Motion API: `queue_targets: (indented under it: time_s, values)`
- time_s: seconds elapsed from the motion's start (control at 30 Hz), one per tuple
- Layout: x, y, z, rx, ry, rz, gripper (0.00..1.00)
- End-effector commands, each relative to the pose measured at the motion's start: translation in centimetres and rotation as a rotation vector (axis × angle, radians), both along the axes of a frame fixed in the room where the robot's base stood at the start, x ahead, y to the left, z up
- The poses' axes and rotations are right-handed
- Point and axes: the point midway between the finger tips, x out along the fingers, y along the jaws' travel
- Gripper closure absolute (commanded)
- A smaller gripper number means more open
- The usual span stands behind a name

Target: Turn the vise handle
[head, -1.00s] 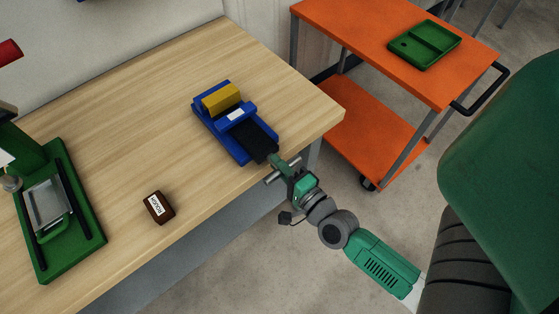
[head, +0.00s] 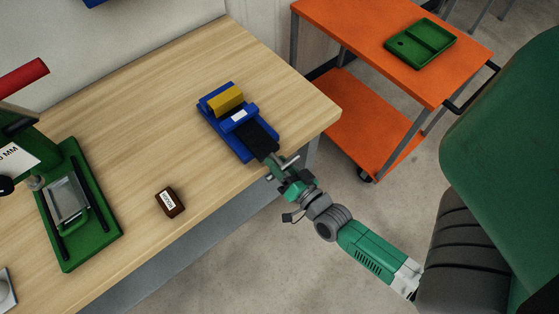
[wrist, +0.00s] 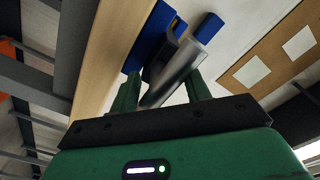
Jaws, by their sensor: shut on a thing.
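The blue vise (head: 210,111) sits near the table's front right corner, with a yellow block (head: 226,99) at its far end and a dark slide toward me. Its grey bar handle (head: 290,160) is at the near end, by the table's front edge. My gripper (head: 277,171) is at the handle, in front of the vise. In the wrist view, my green gripper fingers (wrist: 162,92) are on either side of the grey handle (wrist: 178,70), shut on it. The exact contact is partly hidden by the handle. Part of the blue vise (wrist: 150,42) shows behind.
A small brown labelled box (head: 169,201) and a green machine with a red lever (head: 78,225) stand on the wooden table (head: 140,120) to the left. An orange cart (head: 350,45) with a green tray (head: 420,43) stands beyond the right corner. Bare tabletop lies between box and vise.

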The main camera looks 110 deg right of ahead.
Motion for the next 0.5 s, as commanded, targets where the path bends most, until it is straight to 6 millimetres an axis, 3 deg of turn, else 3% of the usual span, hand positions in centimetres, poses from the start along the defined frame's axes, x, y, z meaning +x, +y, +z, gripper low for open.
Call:
queue_targets:
  time_s: [0.5]
  values:
    - [-0.1, -0.05, 0.09, -0.033, 0.106, -0.001, 0.7]
